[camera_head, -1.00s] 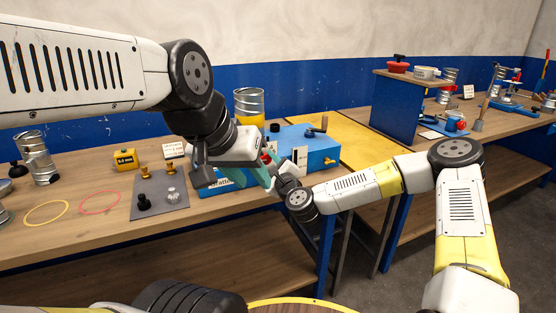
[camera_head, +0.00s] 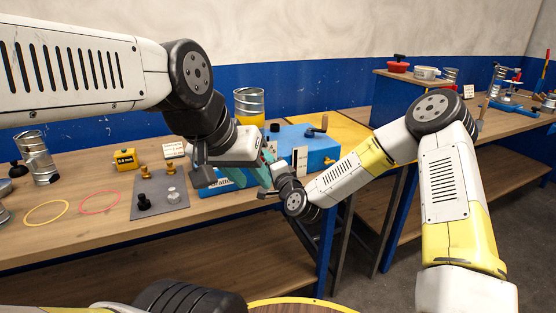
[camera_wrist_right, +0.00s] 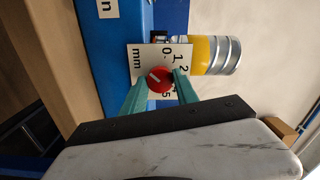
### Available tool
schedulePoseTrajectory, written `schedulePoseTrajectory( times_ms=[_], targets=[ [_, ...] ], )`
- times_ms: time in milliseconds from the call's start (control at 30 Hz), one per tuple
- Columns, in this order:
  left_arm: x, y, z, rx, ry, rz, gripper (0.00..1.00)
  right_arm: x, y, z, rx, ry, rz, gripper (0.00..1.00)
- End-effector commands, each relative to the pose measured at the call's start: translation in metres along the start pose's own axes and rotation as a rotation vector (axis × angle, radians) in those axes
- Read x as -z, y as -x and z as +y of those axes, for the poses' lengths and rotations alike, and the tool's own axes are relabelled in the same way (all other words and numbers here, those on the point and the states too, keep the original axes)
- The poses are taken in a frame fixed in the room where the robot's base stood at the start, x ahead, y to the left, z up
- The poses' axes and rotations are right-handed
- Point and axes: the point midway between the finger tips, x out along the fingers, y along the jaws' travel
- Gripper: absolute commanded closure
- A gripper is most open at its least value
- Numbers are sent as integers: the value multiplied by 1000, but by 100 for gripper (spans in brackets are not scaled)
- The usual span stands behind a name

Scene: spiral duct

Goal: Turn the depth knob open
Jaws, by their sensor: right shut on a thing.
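The depth knob (camera_wrist_right: 159,79) is red with a pale line across it. It sits on a white scale plate (camera_wrist_right: 143,62) marked in mm, on the blue machine (camera_head: 318,150). My right gripper (camera_wrist_right: 158,80) has its teal fingers on either side of the knob, shut on it. In the head view the knob is hidden among the grippers. My left gripper (camera_head: 266,178) is in front of the machine, close to my right wrist. The overlap hides how far its fingers are apart.
A yellow and silver can (camera_head: 249,107) stands behind the machine. A grey mat (camera_head: 158,204) with small knobs and a yellow block (camera_head: 124,159) lie to the left. Red and yellow rings lie on the bench (camera_head: 80,235). My two arms are close together at the machine.

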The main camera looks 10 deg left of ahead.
Motion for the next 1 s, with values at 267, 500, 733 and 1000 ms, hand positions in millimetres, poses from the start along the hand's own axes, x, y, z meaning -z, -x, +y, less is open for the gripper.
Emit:
schedulePoseTrajectory(
  times_ms=[267, 500, 733, 1000],
  targets=[
    [0, 0, 0, 0, 0, 0, 64, -1, 0, 0, 1, 264, -1, 100],
    [0, 0, 0, 0, 0, 0, 64, -1, 0, 0, 0, 486, -2, 100],
    [0, 0, 0, 0, 0, 0, 64, 0, 0, 1, -1, 666, -1, 100],
    [0, 0, 0, 0, 0, 0, 64, 0, 0, 1, -2, 803, -2, 100]
  ],
)
